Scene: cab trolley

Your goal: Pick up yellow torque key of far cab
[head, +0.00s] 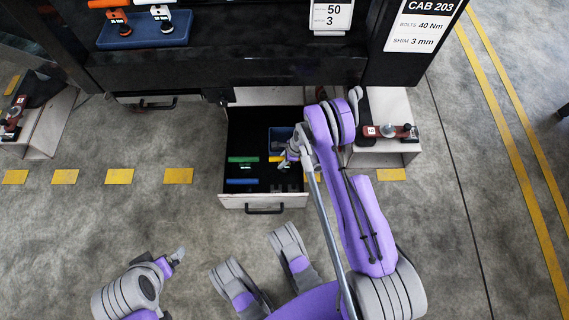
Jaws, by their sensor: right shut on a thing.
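The yellow torque key (276,159) shows as a short yellow bar in the open drawer (263,201), partly hidden by my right gripper. My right gripper (287,160) is over the drawer's right half, shut on the yellow key at its right part. I cannot tell whether the key is clear of the drawer floor. My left gripper (179,255) is at the lower left, over bare floor and apart from everything; its jaws are too small to read.
The drawer also holds a green bar (243,159), a blue bar (242,181) and a small blue tray (280,135). A dark cab (200,68) stands behind it. A red tool (388,132) lies on a pale block (390,152) to the right.

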